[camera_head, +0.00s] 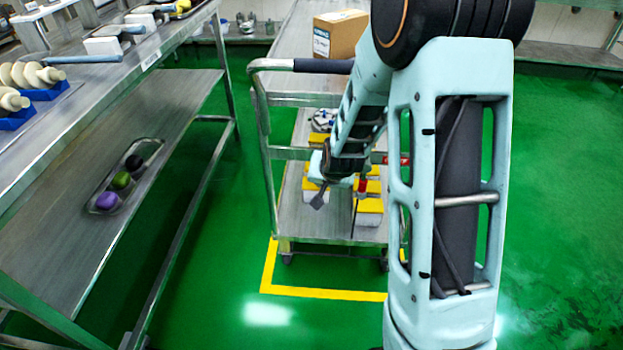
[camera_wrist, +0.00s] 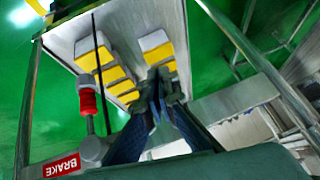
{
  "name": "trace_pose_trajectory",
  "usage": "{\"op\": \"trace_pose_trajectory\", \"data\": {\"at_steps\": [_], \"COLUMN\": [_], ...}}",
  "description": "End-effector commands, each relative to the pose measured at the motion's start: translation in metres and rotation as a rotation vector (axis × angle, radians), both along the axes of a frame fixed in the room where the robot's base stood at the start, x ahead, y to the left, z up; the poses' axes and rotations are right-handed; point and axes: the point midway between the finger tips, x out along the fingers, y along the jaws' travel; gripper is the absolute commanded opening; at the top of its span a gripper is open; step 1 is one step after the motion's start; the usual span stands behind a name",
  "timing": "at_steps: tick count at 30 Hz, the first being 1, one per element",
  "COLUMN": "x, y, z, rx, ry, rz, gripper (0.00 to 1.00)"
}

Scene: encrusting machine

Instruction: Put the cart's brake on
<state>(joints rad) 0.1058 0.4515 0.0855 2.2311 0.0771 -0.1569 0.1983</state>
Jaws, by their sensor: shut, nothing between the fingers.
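The metal cart (camera_head: 300,218) stands with its push handle (camera_head: 272,65) to the left. The brake lever (camera_wrist: 88,102) has a red ribbed grip on a thin rod rising from a grey mount (camera_wrist: 95,150). A red BRAKE label (camera_wrist: 62,166) is beside the mount. The lever's red grip also shows in the head view (camera_head: 362,184), partly behind my arm. My gripper (camera_wrist: 158,82) is shut and empty, to the right of the red grip and apart from it in the wrist view. In the head view my gripper (camera_head: 318,200) is over the lower shelf, left of the grip.
Yellow-and-white boxes (camera_wrist: 105,58) sit on the cart's lower shelf, and a cardboard box (camera_head: 340,35) is on top. A steel table (camera_head: 150,85) with a lower shelf stands left, across a strip of clear green floor. Yellow tape (camera_head: 320,292) marks the floor at the cart.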

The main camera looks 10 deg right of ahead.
Motion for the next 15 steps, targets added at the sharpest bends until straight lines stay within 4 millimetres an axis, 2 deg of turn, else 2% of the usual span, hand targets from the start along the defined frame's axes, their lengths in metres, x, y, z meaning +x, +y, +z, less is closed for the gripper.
{"op": "trace_pose_trajectory", "data": {"at_steps": [6,15], "x": [-0.009,-0.014], "y": [0.021,0.030], "z": [0.013,0.017], "rx": [-0.001,0.000], "ry": [0.000,0.000], "rz": [0.003,0.000], "gripper": [0.00,0.00]}}
